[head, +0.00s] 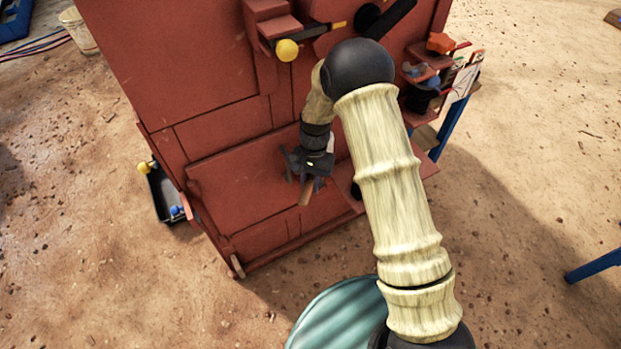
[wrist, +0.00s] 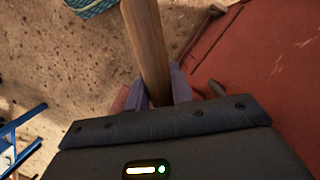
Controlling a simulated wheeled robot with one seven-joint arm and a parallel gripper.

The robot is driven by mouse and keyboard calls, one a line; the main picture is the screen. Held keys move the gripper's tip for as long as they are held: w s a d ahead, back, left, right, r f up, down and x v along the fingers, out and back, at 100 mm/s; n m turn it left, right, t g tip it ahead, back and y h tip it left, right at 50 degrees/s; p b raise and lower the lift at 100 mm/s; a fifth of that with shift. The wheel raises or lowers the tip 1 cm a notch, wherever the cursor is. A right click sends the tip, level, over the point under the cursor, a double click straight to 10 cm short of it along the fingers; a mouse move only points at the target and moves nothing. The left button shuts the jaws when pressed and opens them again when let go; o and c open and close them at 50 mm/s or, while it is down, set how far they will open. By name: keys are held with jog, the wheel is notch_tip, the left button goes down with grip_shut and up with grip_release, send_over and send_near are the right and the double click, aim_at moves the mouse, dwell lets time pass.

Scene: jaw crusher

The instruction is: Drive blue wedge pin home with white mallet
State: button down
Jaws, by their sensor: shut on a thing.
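My gripper (head: 308,178) is in front of the red crusher's (head: 240,190) lower face, under my bent arm. It is shut on a wooden handle (head: 305,192). In the wrist view the brown handle (wrist: 147,40) runs between the two fingers (wrist: 158,85) and out past the top edge. A small pale patch (head: 331,143) shows beside the gripper in the head view; it may be the white mallet head, mostly hidden. A blue piece (head: 421,73) sits on a red bracket at the crusher's right side. I cannot tell whether it is the wedge pin.
A yellow knob (head: 287,50) sticks out from the crusher's upper face. A black tray (head: 165,190) with yellow and blue pieces lies on the ground at left. A blue-legged stand (head: 449,125) is at right. Open sandy ground surrounds the machine.

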jog(key=shift+r+p, duration=2)
jog(key=shift+r, duration=0.75)
jog(key=shift+r+p, duration=0.6)
jog(key=shift+r, duration=0.05)
jog(key=shift+f, duration=0.1)
